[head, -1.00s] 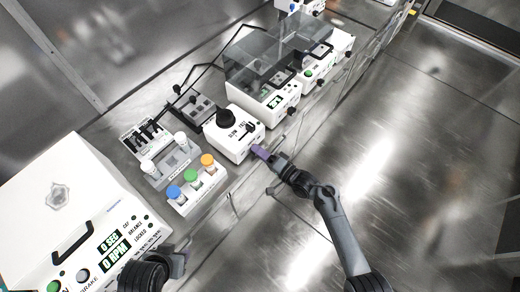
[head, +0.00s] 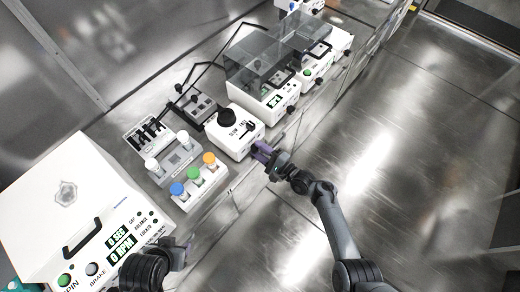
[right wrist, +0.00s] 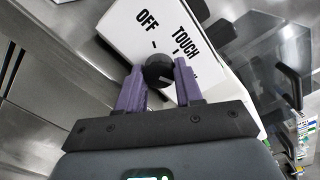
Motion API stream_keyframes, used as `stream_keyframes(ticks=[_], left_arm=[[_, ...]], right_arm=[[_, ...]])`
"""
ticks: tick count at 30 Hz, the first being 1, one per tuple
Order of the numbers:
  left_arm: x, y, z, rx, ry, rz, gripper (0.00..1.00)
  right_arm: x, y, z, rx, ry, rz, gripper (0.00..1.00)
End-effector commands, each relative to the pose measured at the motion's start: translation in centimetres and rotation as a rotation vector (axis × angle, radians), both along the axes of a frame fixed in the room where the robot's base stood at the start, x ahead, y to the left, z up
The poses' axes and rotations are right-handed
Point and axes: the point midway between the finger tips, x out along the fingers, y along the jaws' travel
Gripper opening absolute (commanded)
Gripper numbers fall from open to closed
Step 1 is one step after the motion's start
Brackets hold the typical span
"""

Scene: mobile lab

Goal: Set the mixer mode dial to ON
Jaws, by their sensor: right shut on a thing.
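The mixer (head: 228,140) is a white box with a black round cup head on top, in the middle of the head view. Its black mode dial (right wrist: 157,70) shows in the right wrist view, with the labels OFF and TOUCH printed beside it; another label is mostly covered by a finger. My right gripper (right wrist: 158,78) has its two purple fingers on either side of the dial and is shut on it. It also shows in the head view (head: 262,151) at the mixer's front face. Which label the dial points to is unclear. My left gripper (head: 182,250) is partly seen at lower left.
A white centrifuge (head: 65,190) stands at the left. A tube rack (head: 212,178) with blue, green and orange caps stands between it and the mixer. A clear-lidded machine (head: 262,75) stands beyond the mixer. The floor in front of the bench is clear.

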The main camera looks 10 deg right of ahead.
Motion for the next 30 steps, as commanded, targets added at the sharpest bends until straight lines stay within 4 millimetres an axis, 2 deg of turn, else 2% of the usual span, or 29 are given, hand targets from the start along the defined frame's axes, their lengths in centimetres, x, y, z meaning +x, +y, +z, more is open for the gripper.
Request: stream_keyframes(ticks=[19, 20, 21, 24, 30], left_arm=[[-0.03, 0.24, 0.02, 0.010, 0.001, -0.006, 0.43], [-0.03, 0.26, 0.02, 0.011, 0.000, -0.007, 0.43], [-0.03, 0.28, 0.01, 0.012, 0.000, -0.008, 0.43], [-0.03, 0.30, 0.02, 0.012, 0.000, -0.009, 0.43], [-0.03, 0.28, 0.01, 0.012, 0.000, -0.008, 0.43]], right_arm=[[-0.02, 0.00, 0.02, 0.037, 0.036, 0.001, 0.05], [-0.02, 0.00, 0.02, 0.037, 0.036, 0.001, 0.40], [-0.02, 0.00, 0.02, 0.037, 0.036, 0.001, 0.46], [-0.01, 0.00, 0.00, 0.037, 0.036, 0.001, 0.61], [-0.01, -0.01, 0.00, 0.036, 0.036, 0.000, 0.61]])
